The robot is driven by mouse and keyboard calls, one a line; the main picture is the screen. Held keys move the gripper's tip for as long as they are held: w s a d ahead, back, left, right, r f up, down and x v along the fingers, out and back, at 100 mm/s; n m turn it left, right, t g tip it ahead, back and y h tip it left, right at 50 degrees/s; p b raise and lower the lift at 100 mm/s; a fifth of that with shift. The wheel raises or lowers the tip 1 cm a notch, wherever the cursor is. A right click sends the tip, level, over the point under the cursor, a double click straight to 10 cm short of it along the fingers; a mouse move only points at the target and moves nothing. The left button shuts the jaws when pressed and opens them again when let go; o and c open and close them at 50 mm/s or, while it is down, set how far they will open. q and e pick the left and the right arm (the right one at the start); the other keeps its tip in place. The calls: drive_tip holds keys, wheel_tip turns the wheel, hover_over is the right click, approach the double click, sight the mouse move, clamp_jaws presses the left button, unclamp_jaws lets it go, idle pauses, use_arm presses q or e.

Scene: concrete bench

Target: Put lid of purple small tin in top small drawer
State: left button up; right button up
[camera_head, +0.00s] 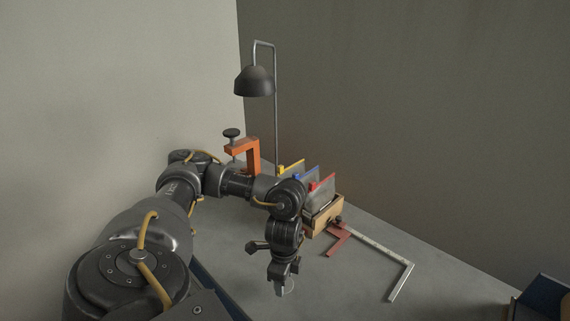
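My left arm comes in from the left, and its gripper (281,286) points down over the front part of the bench. A small pale, rounded shape shows at its fingertips; I cannot tell whether it is part of the gripper or a held thing, nor whether the fingers are open or shut. I cannot make out a purple small tin or its lid. No small drawer can be clearly identified. My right gripper is not in view.
A wooden box (324,216) holds upright cards with coloured tabs. An orange clamp (252,149) and a lamp (255,81) stand behind my arm. A metal square (400,281) and a red tool (338,241) lie on the grey bench (345,290). A dark blue box (543,297) is at the right edge.

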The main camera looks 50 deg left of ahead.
use_arm(q)
drive_tip(key=shift+w+f+b, duration=0.15)
drive_tip(key=shift+f+b, duration=0.15)
drive_tip(key=shift+f, duration=0.6)
drive_tip(key=shift+w+f+b, duration=0.1)
drive_tip(key=shift+f+b, duration=0.2)
drive_tip(key=shift+f, duration=0.6)
drive_tip(key=shift+f, duration=0.1)
drive_tip(key=o, duration=0.9)
drive_tip(key=shift+o, duration=0.2)
